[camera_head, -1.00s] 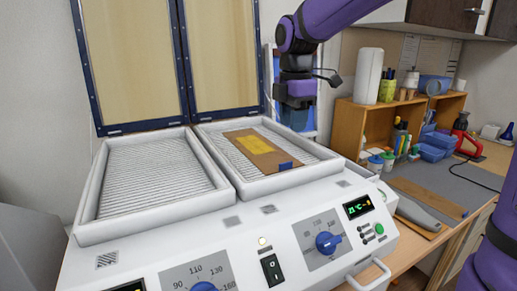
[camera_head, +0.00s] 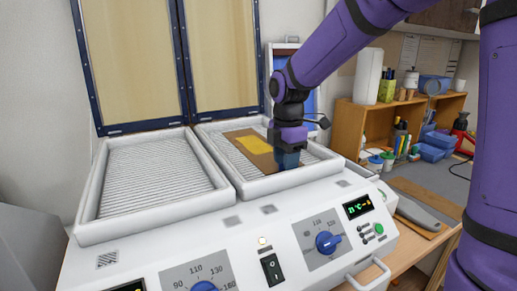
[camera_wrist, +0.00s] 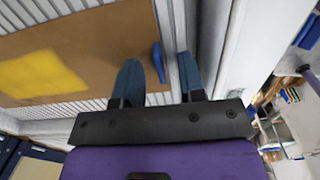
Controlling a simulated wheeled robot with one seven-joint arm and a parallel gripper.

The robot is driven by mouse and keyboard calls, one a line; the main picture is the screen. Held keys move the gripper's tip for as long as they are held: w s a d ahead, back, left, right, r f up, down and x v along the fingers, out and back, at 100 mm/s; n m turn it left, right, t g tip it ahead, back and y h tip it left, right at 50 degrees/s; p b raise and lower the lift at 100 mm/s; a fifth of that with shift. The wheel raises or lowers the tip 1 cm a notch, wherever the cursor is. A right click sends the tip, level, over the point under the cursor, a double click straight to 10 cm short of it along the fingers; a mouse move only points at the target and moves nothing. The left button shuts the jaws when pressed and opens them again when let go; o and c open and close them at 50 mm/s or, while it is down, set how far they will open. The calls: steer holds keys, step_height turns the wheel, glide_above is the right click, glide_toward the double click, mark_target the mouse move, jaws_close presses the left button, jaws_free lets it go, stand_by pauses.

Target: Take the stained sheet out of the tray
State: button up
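The stained sheet (camera_head: 236,136) is a flat brown rectangle with a yellow patch, lying on the ribbed floor of the right-hand tray (camera_head: 219,173). In the wrist view the sheet (camera_wrist: 105,45) fills the upper left, with its yellow stain (camera_wrist: 40,76) at the left. A raised blue tab (camera_wrist: 158,62) stands at the sheet's near end. My gripper (camera_head: 287,163) is low over that end and hides the tab in the head view. In the wrist view my gripper (camera_wrist: 159,60) is open, its two blue fingers on either side of the tab, apart from it.
An empty ribbed tray (camera_head: 150,176) is at the left. Framed lids (camera_head: 222,60) stand upright behind both trays. The control panel with a blue knob (camera_head: 327,242) is in front. A wooden shelf (camera_head: 372,125) and cluttered workbench are at the right.

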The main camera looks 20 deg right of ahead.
steer(key=shift+f, duration=0.25)
jaws_close()
